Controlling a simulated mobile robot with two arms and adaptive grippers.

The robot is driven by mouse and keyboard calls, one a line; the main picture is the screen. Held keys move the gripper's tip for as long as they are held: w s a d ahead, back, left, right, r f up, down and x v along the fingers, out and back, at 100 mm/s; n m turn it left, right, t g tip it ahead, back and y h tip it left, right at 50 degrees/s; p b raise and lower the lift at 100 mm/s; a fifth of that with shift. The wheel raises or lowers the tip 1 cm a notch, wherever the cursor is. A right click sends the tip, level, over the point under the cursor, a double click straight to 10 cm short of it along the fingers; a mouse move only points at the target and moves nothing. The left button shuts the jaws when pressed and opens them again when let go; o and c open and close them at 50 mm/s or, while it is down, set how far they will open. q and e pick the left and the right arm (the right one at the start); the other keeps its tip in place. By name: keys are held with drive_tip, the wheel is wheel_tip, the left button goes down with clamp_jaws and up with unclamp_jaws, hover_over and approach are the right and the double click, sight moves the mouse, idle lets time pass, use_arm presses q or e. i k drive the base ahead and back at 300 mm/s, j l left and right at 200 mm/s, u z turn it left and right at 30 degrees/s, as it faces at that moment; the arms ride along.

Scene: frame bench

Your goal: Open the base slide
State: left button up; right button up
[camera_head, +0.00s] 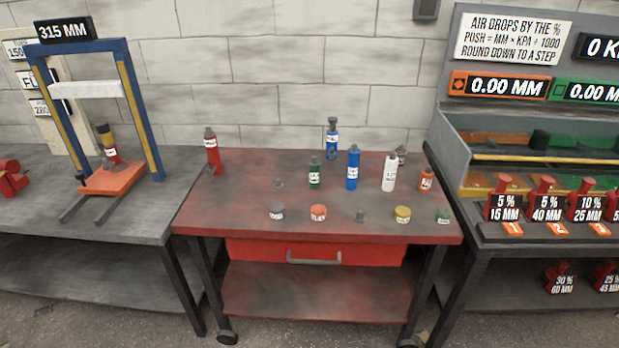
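A blue press frame (128,115) stands on the grey bench at the left, with a "315 MM" sign on top and a white crossbar. At its foot an orange plate (111,178) sits over two dark rails (91,208) that stick out toward the bench's front edge. The orange plate may be the base slide; I cannot tell for sure. A red and yellow cylinder (112,153) with a dark top stands at the plate's back. Neither of my grippers shows in this view.
A red cart (245,215) in the middle holds several bottles and caps; its drawer (318,252) looks shut. A grey rack (466,160) at the right has numeric displays and red tagged pieces.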

sight(115, 181)
drive_tip(key=l, duration=0.15)
drive_tip(key=u, duration=1.3)
drive_tip(key=i+j, duration=0.2)
drive_tip(key=i+z, duration=0.05)
